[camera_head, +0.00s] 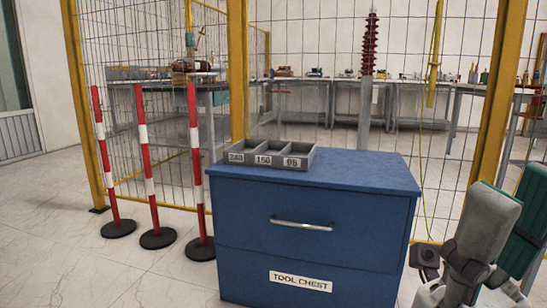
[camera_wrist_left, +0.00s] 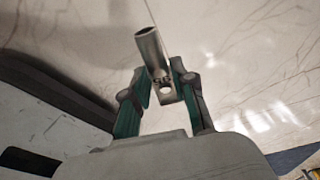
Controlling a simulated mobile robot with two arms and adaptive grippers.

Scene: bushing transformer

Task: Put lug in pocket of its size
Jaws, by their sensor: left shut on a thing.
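The lug (camera_wrist_left: 153,62) is a grey metal piece with a tube barrel and a flat end with a hole, seen in the left wrist view. A short dark marking shows on it, too small to read surely. My left gripper (camera_wrist_left: 170,88) is shut on the lug's flat end, and the barrel sticks out beyond the fingertips. The grey tray (camera_head: 271,160) lies on the blue chest. It has three pockets labelled 240, 150 and, it seems, 95 from left to right. The pockets look empty from here. Neither my left gripper nor the lug shows in the head view.
The blue tool chest (camera_head: 350,172) has free top surface to the right of the tray. Red-and-white posts (camera_head: 146,165) stand left of it. A mesh fence with yellow posts (camera_head: 238,70) rises behind. Part of my arm fills the lower right.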

